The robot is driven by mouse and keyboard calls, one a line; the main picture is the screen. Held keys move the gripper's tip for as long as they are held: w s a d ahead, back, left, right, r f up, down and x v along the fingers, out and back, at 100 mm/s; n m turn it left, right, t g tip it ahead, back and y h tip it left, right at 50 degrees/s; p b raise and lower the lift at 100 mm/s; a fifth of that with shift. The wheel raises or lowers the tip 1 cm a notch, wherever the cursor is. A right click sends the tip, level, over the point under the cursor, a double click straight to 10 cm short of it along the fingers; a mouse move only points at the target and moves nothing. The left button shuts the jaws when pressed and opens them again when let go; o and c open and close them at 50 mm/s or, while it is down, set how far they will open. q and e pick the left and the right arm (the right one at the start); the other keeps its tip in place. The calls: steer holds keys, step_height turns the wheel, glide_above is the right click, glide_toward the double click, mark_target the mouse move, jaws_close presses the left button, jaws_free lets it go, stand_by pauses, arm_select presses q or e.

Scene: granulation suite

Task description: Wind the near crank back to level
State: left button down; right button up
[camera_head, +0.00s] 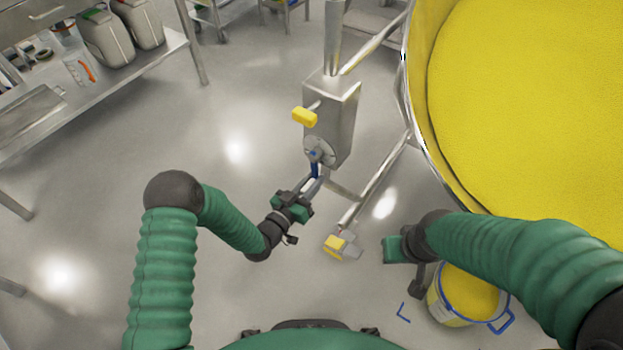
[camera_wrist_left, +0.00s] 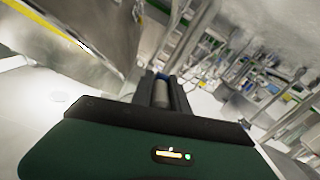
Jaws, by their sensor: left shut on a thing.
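The near crank has a round grey hub (camera_head: 318,149) on the front of a steel gearbox (camera_head: 344,97), with a short blue part (camera_head: 314,168) below it. My left gripper (camera_head: 312,187) is at the lower end of the crank, shut on its handle. In the left wrist view a grey cylindrical grip (camera_wrist_left: 160,93) sits between the two dark fingers, with blue just beyond it. The fingers hide part of the handle, and the crank's exact angle is hard to tell. My right gripper (camera_head: 391,250) is away from the crank, low and right; its fingers are not clear.
A yellow knob (camera_head: 304,117) sticks out left of the gearbox. A large bowl of yellow powder (camera_head: 540,90) fills the upper right. A yellow-topped foot (camera_head: 336,246) and a blue-handled bucket (camera_head: 440,306) are on the floor. A steel bench (camera_head: 130,80) stands left; floor between is clear.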

arm_select(q)
steer(key=s+d+r+n+p, duration=0.5)
steer(key=d+r+n+p, duration=0.25)
steer(key=n, duration=0.75)
steer(key=w+a+r+n, duration=0.1)
steer(key=r+n, duration=0.2)
steer(key=n, duration=0.2)
steer(key=w+a+r+n+p, duration=0.1)
steer(key=a+r+n, duration=0.1)
steer(key=r+n, duration=0.1)
steer(key=w+a+r+n, duration=0.1)
steer(key=a+r+n, duration=0.1)
steer(key=n, duration=0.4)
steer(key=shift+w+a+r+n+p, duration=0.2)
steer(key=shift+r+n+p, duration=0.1)
steer(key=shift+r, duration=0.35)
steer(key=a+n, duration=0.1)
steer(key=w+n+b, duration=0.1)
steer(key=n, duration=0.1)
steer(key=shift+w+a+r, duration=0.15)
steer(key=shift+a+r, duration=0.15)
steer(key=shift+a, duration=0.1)
steer(key=shift+w+a+n+b, duration=0.35)
steer(key=shift+a+n, duration=0.2)
steer(key=shift+n, duration=0.55)
